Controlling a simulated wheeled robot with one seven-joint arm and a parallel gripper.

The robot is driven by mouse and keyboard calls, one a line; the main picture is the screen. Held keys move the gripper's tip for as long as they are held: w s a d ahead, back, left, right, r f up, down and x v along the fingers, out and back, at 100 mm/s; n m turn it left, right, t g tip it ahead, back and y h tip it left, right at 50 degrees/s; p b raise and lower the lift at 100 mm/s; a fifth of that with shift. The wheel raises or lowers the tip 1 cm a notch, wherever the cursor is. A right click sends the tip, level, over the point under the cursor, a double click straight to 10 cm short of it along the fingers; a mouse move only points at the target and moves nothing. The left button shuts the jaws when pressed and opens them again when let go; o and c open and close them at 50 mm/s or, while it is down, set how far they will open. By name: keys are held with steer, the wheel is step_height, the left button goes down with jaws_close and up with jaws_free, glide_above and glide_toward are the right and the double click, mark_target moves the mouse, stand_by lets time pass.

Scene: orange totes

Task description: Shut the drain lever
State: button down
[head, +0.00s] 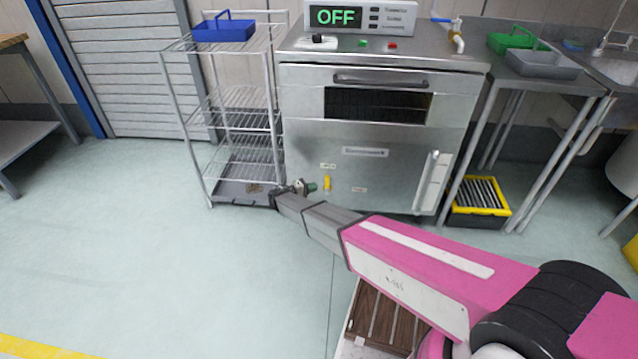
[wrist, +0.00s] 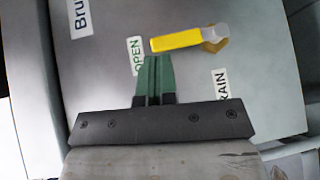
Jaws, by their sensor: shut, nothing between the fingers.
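The yellow drain lever (head: 327,183) is on the lower front of the steel machine (head: 400,165). It stands upright, its free end toward the OPEN label (head: 327,166). In the wrist view the lever (wrist: 178,40) lies across the top, its pale pivot end at right. My gripper (head: 311,187) is just left of the lever in the head view. Its green fingers (wrist: 154,78) are together, with nothing between them. Their tips are close to the lever's side near its free end; I cannot tell if they touch. The drain label (wrist: 220,86) is partly hidden by my gripper.
The machine's display (head: 345,17) reads OFF. A wire rack (head: 230,100) stands to the machine's left. A steel table (head: 540,75) and a black and yellow crate (head: 478,205) are to its right. The floor in front at left is clear.

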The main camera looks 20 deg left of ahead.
mark_target(327, 183)
steer(key=s+a+f+n+t+y, duration=0.1)
steer(key=s+a+f+t, duration=0.1)
steer(key=a, duration=0.6)
steer(key=shift+s+a+t, duration=0.2)
steer(key=shift+s+t, duration=0.1)
steer(key=shift+s, duration=0.2)
steer(key=shift+s+d+x, duration=0.25)
steer(key=shift+d+x, duration=0.15)
steer(key=shift+x, duration=1.75)
steer(key=shift+s+d+x, duration=0.25)
steer(key=shift+d+x, duration=0.2)
steer(key=shift+x, duration=1.7)
steer(key=shift+s+d+x, duration=0.25)
steer(key=shift+d+x, duration=0.15)
steer(key=shift+x, duration=1.75)
steer(key=shift+d, duration=0.1)
